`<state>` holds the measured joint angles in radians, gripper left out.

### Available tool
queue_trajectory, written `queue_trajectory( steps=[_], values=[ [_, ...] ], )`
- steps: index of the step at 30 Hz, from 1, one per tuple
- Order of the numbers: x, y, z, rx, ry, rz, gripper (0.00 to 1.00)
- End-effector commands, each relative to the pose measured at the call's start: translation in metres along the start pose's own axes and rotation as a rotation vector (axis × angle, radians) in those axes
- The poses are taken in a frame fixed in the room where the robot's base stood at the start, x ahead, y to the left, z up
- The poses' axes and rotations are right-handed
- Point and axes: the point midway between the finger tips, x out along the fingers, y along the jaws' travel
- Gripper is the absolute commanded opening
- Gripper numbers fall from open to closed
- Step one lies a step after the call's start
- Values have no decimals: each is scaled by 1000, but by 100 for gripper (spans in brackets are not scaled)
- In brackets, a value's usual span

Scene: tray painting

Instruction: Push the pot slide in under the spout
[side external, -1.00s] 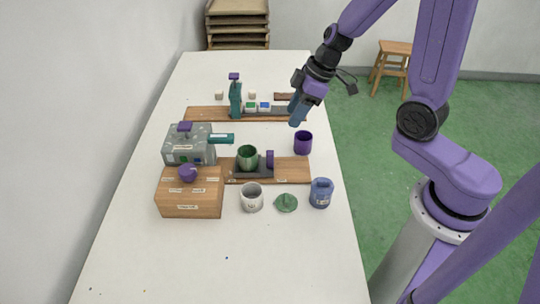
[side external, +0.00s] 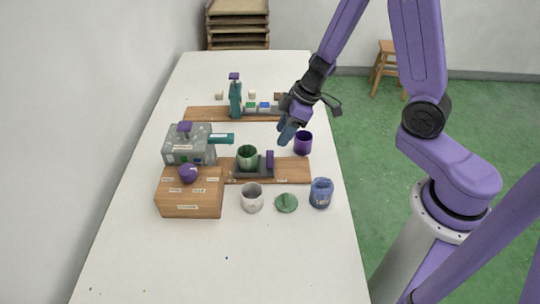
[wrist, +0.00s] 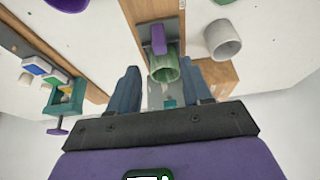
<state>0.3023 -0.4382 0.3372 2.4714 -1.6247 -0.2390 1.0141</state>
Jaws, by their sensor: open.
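The green pot (side external: 247,157) stands on the dark pot slide (side external: 262,172), which lies on a wooden board (side external: 294,171). The slide has an upright purple handle (side external: 270,160) to the right of the pot. A teal spout (side external: 222,138) sticks out from the grey machine (side external: 186,146), behind and left of the pot; the pot appears to the right of its tip. My gripper (side external: 284,136) is open and empty, above and behind the handle, touching nothing. In the wrist view the pot (wrist: 164,68) and handle (wrist: 158,40) show between and beyond its blue fingers.
A purple cup (side external: 303,142) stands close right of my gripper. A wooden box (side external: 190,193) is at left. Another board (side external: 205,114) lies behind.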

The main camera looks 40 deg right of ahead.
Motion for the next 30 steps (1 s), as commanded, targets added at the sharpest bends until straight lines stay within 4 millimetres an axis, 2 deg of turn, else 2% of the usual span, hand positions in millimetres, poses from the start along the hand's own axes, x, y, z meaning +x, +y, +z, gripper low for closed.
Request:
queue_trajectory(
  steps=[22, 30],
  values=[
    [45, 0, 2, 2, -7, 3, 49],
    [73, 0, 2, 1, -6, 2, 49]
  ],
)
